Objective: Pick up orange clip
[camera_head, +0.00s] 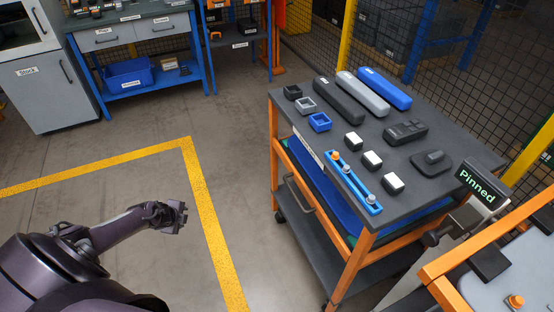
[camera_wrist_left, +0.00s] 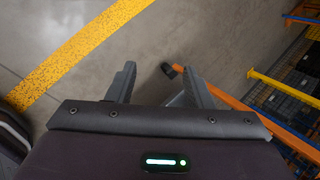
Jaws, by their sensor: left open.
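A small orange piece (camera_head: 337,156), which looks like the orange clip, sits at the far end of a blue rail (camera_head: 352,182) on the dark cart top (camera_head: 420,187). Two silvery pins stand further along the rail. Another small orange piece (camera_head: 515,301) sits on a grey surface at the lower right; I cannot tell whether it is a clip. My left gripper (camera_head: 176,214) is above the floor, left of the cart and well apart from it. In the left wrist view its fingers (camera_wrist_left: 160,72) are spread and empty. My right gripper is not seen.
The cart also carries white blocks (camera_head: 372,160), small open boxes (camera_head: 320,122), long cases (camera_head: 362,93) and dark parts (camera_head: 405,132). A "Pinned" sign (camera_head: 477,187) stands at its right. A blue workbench (camera_head: 140,50) stands behind. Floor between my left arm and the cart is clear.

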